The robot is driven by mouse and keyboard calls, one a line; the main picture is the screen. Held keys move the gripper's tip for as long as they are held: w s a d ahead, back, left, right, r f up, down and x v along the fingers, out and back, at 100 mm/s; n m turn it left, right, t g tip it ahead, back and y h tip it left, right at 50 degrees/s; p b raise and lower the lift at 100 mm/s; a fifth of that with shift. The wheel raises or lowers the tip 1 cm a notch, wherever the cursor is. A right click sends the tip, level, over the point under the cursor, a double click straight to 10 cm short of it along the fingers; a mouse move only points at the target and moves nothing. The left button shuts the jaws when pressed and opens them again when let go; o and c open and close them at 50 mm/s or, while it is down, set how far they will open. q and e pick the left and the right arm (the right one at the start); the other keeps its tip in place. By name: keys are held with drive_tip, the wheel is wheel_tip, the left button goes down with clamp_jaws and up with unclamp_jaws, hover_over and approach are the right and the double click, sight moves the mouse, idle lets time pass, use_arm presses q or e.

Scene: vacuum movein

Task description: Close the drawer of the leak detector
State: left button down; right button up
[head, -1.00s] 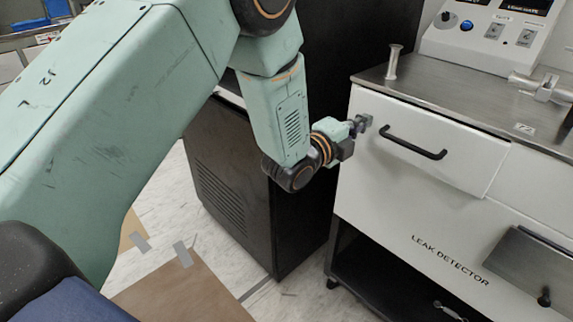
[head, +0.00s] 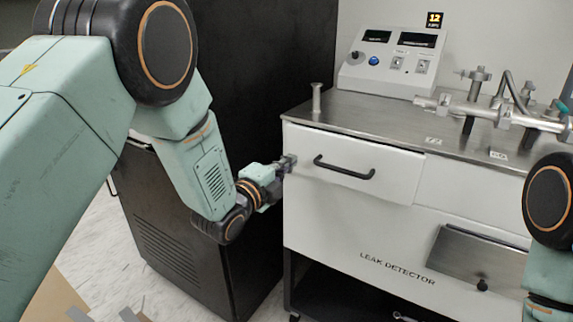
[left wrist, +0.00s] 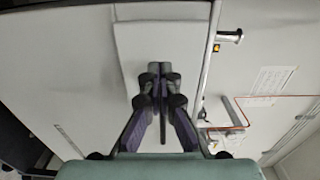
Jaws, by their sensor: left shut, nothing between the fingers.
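The leak detector (head: 345,240) is a white cabinet with a metal top and "LEAK DETECTOR" lettering. Its drawer (head: 395,182) is at the upper left of the front, with a black bar handle (head: 345,170). The drawer front looks nearly in line with the cabinet, with a slight step at its lower right edge. My left gripper (head: 289,162) is shut and empty at the left end of the drawer front, left of the handle. In the left wrist view its closed fingers (left wrist: 160,75) are over the pale front panel; contact is hard to tell. My right gripper is out of view.
A black cabinet (head: 175,215) stands left of the leak detector, close to my left arm. A control box (head: 388,72), a metal post (head: 316,98) and pipe fittings (head: 478,108) are on the metal top. A metal flap (head: 475,258) is at the lower right front.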

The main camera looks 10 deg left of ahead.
use_arm(q)
drive_tip(key=p+v, duration=0.3)
drive_tip(key=v, duration=0.7)
drive_tip(key=s+a+f+n+g+y, duration=0.2)
drive_tip(key=s+f+n+g, duration=0.2)
drive_tip(key=s+f+n, duration=0.3)
drive_tip(key=s+a+f+n+g+y, duration=0.2)
drive_tip(key=s+f+n+g, duration=0.2)
drive_tip(key=f+n, duration=0.45)
drive_tip(key=s+a+f+n+g+y+p, duration=0.1)
drive_tip(key=s+f+n+g+p, duration=0.1)
drive_tip(key=s, duration=1.1)
drive_tip(key=s+a+f+n+g+y+p, duration=0.1)
drive_tip(key=s+f+n+g, duration=0.4)
drive_tip(key=s, duration=0.9)
wheel_tip(320, 180, down, 2)
drive_tip(key=shift+s+a+f+g+p, duration=0.2)
drive_tip(key=shift+a+g+p, duration=0.2)
drive_tip(key=shift+g, duration=0.6)
